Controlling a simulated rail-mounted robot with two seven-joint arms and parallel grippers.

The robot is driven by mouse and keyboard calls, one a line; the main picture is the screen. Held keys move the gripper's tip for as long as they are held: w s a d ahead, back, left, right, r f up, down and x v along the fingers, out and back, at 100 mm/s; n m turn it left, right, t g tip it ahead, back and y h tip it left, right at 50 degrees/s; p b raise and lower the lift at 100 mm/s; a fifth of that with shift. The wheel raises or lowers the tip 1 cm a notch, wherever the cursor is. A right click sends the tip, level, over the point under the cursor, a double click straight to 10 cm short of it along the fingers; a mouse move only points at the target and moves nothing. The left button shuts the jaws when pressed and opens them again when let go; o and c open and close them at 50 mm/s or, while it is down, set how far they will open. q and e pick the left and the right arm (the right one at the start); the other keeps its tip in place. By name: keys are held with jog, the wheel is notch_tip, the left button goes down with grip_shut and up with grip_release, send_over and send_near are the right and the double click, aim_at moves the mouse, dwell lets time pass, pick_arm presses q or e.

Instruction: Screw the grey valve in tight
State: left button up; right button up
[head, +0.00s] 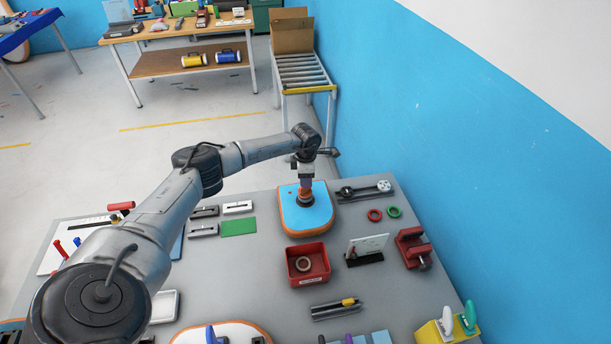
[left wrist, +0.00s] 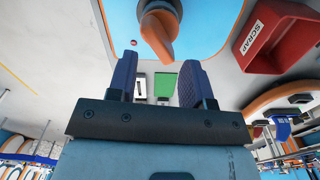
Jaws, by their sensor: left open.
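A blue board with an orange rim (head: 318,217) lies on the grey table. On it stands a valve fitting (head: 305,199) with a dark grey collar and an orange handle; the handle (left wrist: 160,38) also shows in the left wrist view. I cannot tell how deep the fitting sits. My left gripper (head: 305,180) points down right above it. In the left wrist view the left gripper (left wrist: 158,62) is open, its two dark blue fingers apart with nothing between them; the orange handle is just beyond the tips. My right gripper is not in view.
A red scrap bin (head: 322,277) holding a ring stands in front of the board. A wrench (head: 365,189), a red ring (head: 375,214), a green ring (head: 394,212), a small sign stand (head: 368,246) and a red vise (head: 413,246) lie to the right. A blue wall rises beyond.

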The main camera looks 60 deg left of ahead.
pick_arm(q)
jog(key=shift+r+n+p, duration=0.1)
jog(key=shift+n+p, duration=0.45)
jog(key=shift+n, duration=0.25)
jog(key=shift+n+p, duration=0.45)
jog(key=shift+n, duration=0.75)
jog(key=shift+n+p, duration=0.3)
jog(key=shift+n, duration=0.1)
jog(key=shift+n+p, duration=0.7)
jog(key=shift+n, duration=0.8)
jog(key=shift+f, duration=0.2)
